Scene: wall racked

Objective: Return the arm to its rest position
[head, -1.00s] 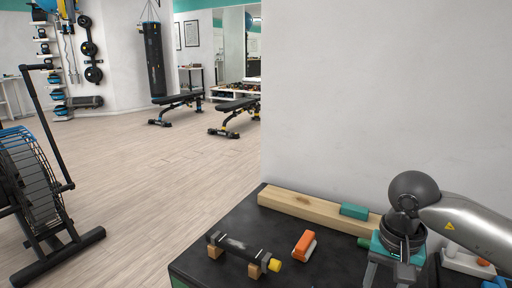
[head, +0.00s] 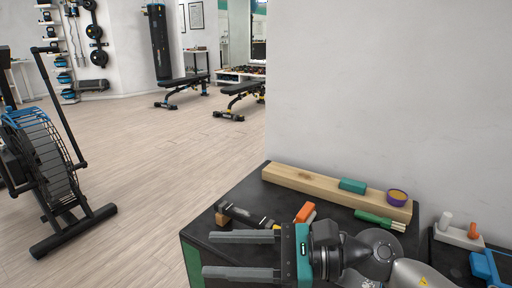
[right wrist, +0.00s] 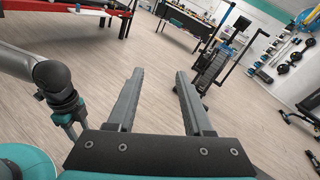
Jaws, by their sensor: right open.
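My right gripper (head: 240,254) is over the front of the dark-topped table (head: 230,199) in the head view. Its two grey fingers point left and stand wide apart with nothing between them. In the right wrist view the same fingers (right wrist: 160,105) are apart and empty, with wooden floor behind them. My right arm comes in from the lower right corner of the head view. The gripper hides part of the tabletop and part of a dark bar. Another arm link of mine shows at the left of the right wrist view. My left gripper does not show in the head view.
A wall stands behind. A fan bike (head: 45,160) stands left; floor between is clear.

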